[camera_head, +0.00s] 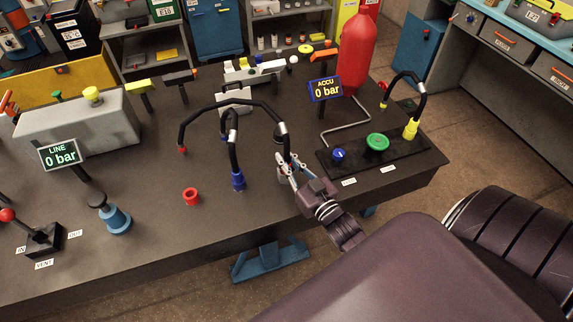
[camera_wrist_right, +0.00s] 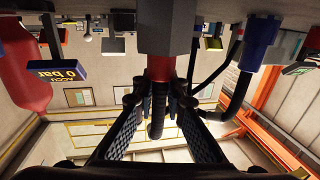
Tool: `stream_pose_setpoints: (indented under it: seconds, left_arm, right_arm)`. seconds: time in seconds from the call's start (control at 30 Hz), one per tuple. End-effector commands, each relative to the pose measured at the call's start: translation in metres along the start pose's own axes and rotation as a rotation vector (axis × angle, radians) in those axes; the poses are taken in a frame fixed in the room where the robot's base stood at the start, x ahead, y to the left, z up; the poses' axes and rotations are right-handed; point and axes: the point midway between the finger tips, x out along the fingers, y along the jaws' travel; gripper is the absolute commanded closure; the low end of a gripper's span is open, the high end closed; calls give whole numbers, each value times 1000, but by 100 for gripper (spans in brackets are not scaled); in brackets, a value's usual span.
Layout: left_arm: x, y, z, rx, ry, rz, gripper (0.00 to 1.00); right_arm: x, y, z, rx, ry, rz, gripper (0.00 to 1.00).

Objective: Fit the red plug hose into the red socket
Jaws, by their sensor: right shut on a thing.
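The red socket stands on the bench. My right gripper (camera_head: 287,165) is shut on the hose near its right-hand end. In the right wrist view the black hose (camera_wrist_right: 157,118) lies between the fingers, below a red band and a grey block. My left gripper is not seen.
A blue socket (camera_head: 238,181) with a hose in it stands between the red socket and my right gripper. A black panel (camera_head: 405,155) with a green knob lies to the right. A blue valve (camera_head: 115,218) and a red-knobbed lever (camera_head: 38,238) stand to the left.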

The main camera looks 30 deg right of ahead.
Motion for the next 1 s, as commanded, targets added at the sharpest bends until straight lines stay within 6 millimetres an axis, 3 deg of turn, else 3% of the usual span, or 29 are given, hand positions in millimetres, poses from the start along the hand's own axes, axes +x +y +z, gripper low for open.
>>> stream_pose_setpoints:
  seconds: [0.27, 0.47, 0.67, 1.0]
  left_arm:
    - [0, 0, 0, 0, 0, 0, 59]
    - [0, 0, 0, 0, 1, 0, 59]
    - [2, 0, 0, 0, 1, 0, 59]
    - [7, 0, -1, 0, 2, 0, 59]
  right_arm:
    - [0, 0, -2, 0, -2, 0, 100]
    - [0, 0, -22, -1, 2, -1, 100]
    - [0, 0, -60, -2, 4, -2, 100]
    - [0, 0, -152, -3, 6, -3, 100]
